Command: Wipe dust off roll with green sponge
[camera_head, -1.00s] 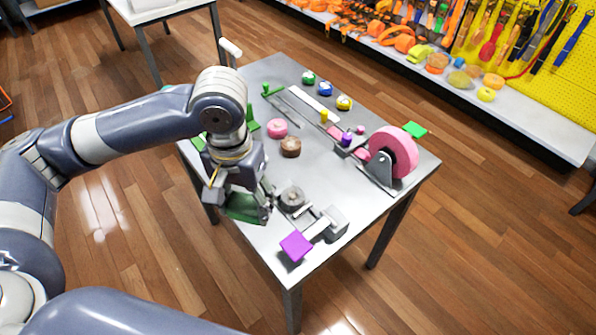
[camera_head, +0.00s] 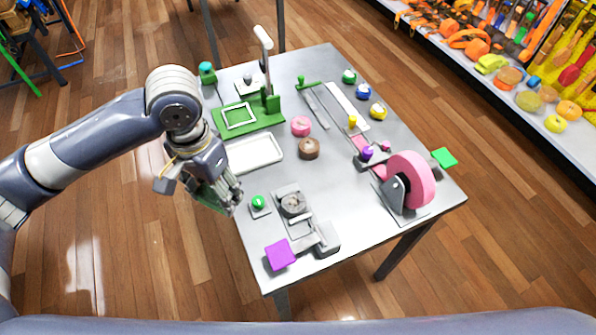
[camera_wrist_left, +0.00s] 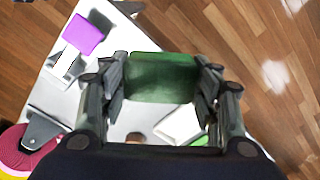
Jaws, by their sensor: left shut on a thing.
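My left gripper (camera_head: 222,198) is shut on the green sponge (camera_wrist_left: 162,78), a dark green block spanning its two fingers in the wrist view. In the head view the gripper hangs at the table's left edge, and the sponge is mostly hidden behind its fingers. A small grey-brown roll (camera_head: 293,204) sits in a grey holder to the right of the gripper, apart from the sponge. A large pink roll (camera_head: 412,180) stands upright in a grey bracket at the table's right side. I cannot tell which roll is dusty. My right gripper is not in view.
The grey table (camera_head: 330,187) also holds a white tray (camera_head: 254,153), a green frame fixture (camera_head: 240,117), a green ball on a small base (camera_head: 258,203), a brown roll (camera_head: 309,148) and a purple plate (camera_head: 280,254). The table's middle is fairly clear.

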